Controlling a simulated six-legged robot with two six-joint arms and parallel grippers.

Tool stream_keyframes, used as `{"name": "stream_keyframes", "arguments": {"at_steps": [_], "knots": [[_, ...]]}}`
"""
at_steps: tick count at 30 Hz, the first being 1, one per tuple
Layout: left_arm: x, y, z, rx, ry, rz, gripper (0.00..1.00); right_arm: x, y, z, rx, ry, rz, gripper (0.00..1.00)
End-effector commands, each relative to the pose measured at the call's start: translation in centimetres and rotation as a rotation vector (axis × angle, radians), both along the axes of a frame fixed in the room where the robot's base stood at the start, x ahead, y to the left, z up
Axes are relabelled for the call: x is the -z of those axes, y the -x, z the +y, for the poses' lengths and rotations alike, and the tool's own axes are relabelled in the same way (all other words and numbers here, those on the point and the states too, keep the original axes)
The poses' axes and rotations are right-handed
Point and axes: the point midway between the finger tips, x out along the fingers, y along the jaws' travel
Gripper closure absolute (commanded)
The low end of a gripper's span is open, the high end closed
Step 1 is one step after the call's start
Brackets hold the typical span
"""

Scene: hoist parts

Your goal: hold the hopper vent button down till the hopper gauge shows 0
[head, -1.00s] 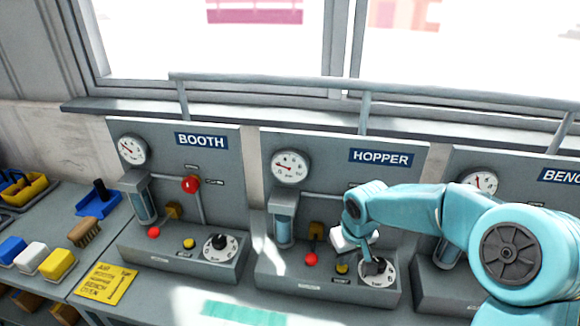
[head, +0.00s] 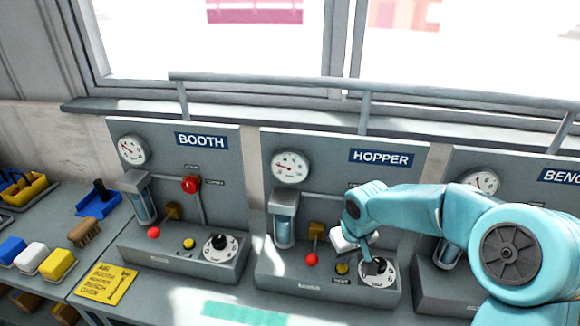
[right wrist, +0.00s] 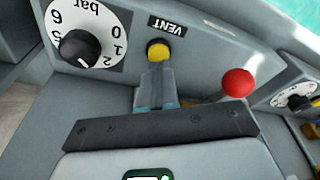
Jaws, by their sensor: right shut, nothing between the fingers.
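The hopper panel (head: 272,240) stands in the middle of the head view. Its round white gauge (head: 290,167) has a needle pointing to the left; the figures are too small to read. The yellow vent button (head: 342,269) is on the sloped front, between a red knob and a dial. In the right wrist view the vent button (right wrist: 158,50) is at my right gripper's (right wrist: 156,68) fingertips. The fingers are shut and empty and appear to touch it; I cannot tell how far it is pressed. My right gripper also shows in the head view (head: 366,257). My left gripper is out of view.
The hopper's dial (right wrist: 85,45) is close beside the fingers, and the red ball knob (right wrist: 238,83) is on the other side. The booth panel (head: 165,245) stands to the left, another panel to the right. A rail (head: 270,82) runs above.

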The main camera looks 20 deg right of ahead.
Motion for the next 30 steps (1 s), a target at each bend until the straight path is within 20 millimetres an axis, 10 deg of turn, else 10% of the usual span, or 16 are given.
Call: {"name": "stream_keyframes", "arguments": {"at_steps": [30], "knots": [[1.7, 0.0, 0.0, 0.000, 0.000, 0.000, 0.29, 1.9, 0.0, 0.0, 0.000, 0.000, 0.001, 1.00]]}}
